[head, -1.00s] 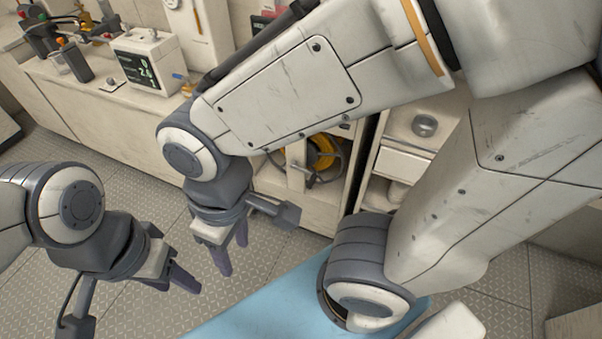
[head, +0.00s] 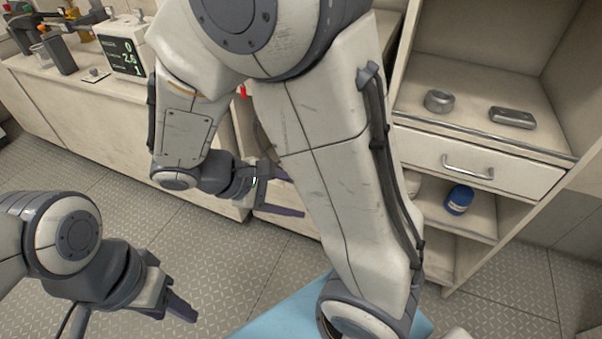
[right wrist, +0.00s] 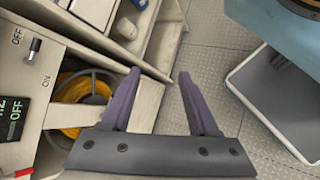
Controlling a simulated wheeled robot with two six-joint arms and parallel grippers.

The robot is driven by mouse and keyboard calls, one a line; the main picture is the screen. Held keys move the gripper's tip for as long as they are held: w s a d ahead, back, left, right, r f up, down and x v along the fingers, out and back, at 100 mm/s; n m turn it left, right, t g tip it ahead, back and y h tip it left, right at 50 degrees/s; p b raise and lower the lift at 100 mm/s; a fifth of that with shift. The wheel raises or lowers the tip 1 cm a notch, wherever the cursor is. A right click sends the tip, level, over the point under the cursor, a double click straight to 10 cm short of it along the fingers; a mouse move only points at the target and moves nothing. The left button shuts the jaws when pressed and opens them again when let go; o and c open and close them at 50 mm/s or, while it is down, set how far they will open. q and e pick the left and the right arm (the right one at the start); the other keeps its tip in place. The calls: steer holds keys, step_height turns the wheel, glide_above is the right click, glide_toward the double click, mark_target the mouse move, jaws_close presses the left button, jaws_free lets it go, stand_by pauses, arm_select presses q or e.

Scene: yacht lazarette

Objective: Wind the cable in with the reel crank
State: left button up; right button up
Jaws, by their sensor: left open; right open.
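The cable reel with yellow cable (right wrist: 92,88) shows in the right wrist view, set in an opening of the pale cabinet, left of my right gripper (right wrist: 160,82). Part of the reel is hidden behind a pale upright and the gripper body. I cannot make out the crank clearly. In the head view my right arm covers most of the reel's place. My right gripper (head: 294,196) is open and empty there, its fingers pointing right, in front of the cabinet. My left gripper (head: 172,308) is open and empty, low at the left above the floor.
A drawer (head: 475,163) with a metal handle is at the right, under a shelf with a round tin (head: 439,101) and a grey case (head: 512,117). A blue jar (head: 459,200) stands below. A display box (head: 122,52) stands on the left counter.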

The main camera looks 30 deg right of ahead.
steer(key=w+d+f+n+t+h+b, duration=0.2)
steer(key=w+d+f+t+h+b, duration=0.15)
steer(key=w+f+b, duration=0.45)
steer(key=w+d+f+n+t+h+b, duration=0.25)
steer(key=w+d+f+h+b, duration=0.35)
steer(key=f, duration=0.5)
steer(key=w+d+f+n+t+h+b, duration=0.25)
steer(key=w+f+b, duration=0.25)
steer(key=f+b, duration=0.35)
steer(key=shift+t+y, duration=0.35)
steer(key=shift+y, duration=0.15)
steer(key=b+x, duration=0.2)
steer(key=x, duration=0.9)
steer(key=shift+f, duration=0.2)
jaws_close()
